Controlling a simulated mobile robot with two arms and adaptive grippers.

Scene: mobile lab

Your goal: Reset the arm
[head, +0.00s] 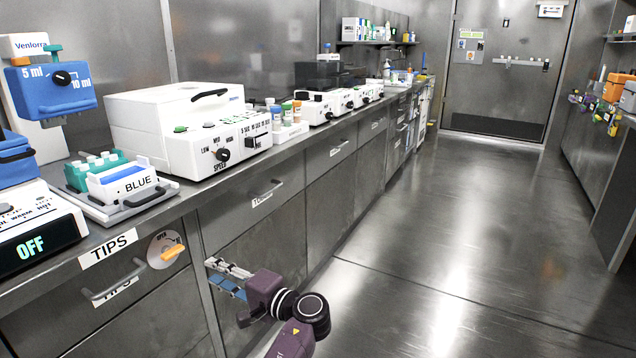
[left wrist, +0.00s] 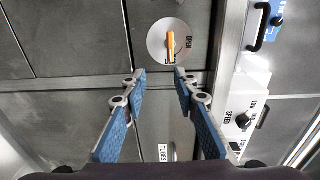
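My left arm (head: 298,338), in purple and black, comes in at the bottom of the head view. My left gripper (head: 212,272) points left toward the cabinet front, and its fingers are apart with nothing between them. In the left wrist view the left gripper (left wrist: 158,76) shows two blue-padded fingers spread wide. A round white dial (left wrist: 157,47) with an orange handle (left wrist: 170,46) lies just beyond the fingertips, not touched there. In the head view the dial (head: 157,245) is on the cabinet front, left of and above the gripper. My right gripper is not in view.
The counter on the left bears a blue-labelled tip box (head: 128,182), a white centrifuge-like machine (head: 185,130) and several small devices. The floor (head: 430,240) to the right is clear.

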